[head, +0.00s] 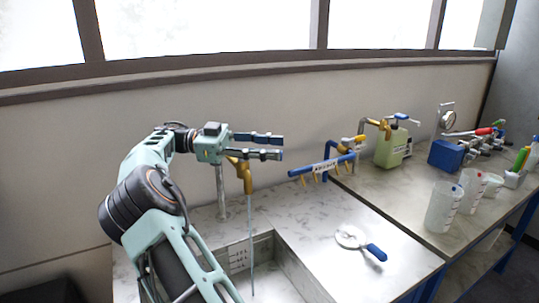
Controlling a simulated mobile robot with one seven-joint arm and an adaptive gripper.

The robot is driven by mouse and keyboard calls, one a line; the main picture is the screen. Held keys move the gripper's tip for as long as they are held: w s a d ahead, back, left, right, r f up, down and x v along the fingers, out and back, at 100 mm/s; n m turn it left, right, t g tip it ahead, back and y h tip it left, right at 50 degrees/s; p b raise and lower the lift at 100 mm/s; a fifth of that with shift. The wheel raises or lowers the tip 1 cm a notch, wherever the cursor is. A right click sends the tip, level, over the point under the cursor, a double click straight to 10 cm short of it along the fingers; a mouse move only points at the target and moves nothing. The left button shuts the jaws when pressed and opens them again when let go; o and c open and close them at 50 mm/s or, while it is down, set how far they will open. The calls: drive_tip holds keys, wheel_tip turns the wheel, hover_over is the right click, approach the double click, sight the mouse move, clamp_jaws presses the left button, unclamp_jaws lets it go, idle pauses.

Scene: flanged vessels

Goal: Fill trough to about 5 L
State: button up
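The trough (290,268) is a rectangular basin sunk into the marbled counter at the bottom centre. Its back wall carries a marked scale panel (238,258), too small to read. A brass tap (244,176) on a grey post stands behind the trough. A thin bluish stream (252,235) falls from the tap into the trough. The water level is not clear, and my arm hides the trough's left part. My gripper (270,147) is beside and above the tap, its two dark fingers apart and nothing seen between them. I cannot tell whether it touches the tap.
A round pale tool (350,236) with a blue handle lies on the counter right of the trough. A blue manifold (322,165) with several brass outlets stands behind it. A green canister (392,147), clear beakers (443,206) and a blue box (446,156) stand farther right.

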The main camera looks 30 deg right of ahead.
wheel_tip(320, 180, up, 8)
idle(0.4)
